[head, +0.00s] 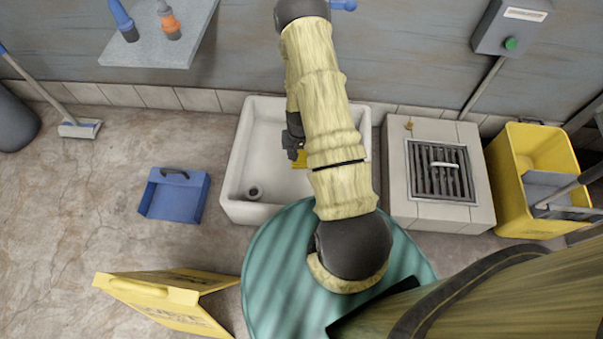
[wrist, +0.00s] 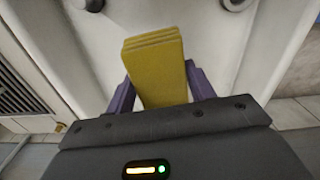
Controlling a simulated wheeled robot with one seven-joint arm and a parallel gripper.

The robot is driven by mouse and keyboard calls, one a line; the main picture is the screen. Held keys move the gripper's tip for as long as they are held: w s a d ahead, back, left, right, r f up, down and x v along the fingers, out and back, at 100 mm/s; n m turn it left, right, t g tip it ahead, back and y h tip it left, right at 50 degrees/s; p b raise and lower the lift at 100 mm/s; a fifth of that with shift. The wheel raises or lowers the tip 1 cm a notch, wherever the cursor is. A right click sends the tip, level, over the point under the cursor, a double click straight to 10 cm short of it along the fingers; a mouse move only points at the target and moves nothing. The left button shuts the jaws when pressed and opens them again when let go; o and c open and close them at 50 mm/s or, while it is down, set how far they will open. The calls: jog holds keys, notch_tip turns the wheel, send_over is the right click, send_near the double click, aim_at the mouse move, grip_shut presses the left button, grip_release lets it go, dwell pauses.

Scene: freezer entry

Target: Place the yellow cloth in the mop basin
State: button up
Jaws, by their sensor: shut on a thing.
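The yellow cloth (wrist: 155,72) is a folded, layered block held between the purple fingers of my gripper (wrist: 160,90) in the wrist view. In the head view a small part of the yellow cloth (head: 300,160) shows beside my arm, with my dark gripper (head: 293,145) at it. The white mop basin (head: 258,150) stands against the wall, with a drain at its lower left. My gripper and the cloth are over the basin; their height above its floor is hard to tell. My arm hides the basin's middle and part of its right side.
A tiled block with a metal grate (head: 440,172) and a yellow mop bucket (head: 535,160) stand to the right. A blue dustpan (head: 175,195) and a yellow folding sign (head: 165,295) are on the floor at left. A grey shelf (head: 160,40) with bottles is above. A round teal surface (head: 280,270) lies in front.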

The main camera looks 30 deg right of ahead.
notch_tip(320, 180, down, 9)
jog(key=d+m+b, duration=0.1)
jog(key=d+b, duration=0.1)
jog(key=b, duration=0.7)
jog(key=shift+s+d, duration=0.35)
jog(key=shift+s, duration=0.05)
notch_tip(320, 180, down, 6)
jog(key=b, duration=0.4)
jog(key=shift+f, duration=0.15)
notch_tip(320, 180, down, 4)
jog(key=b, duration=0.2)
jog(key=shift+b, duration=0.35)
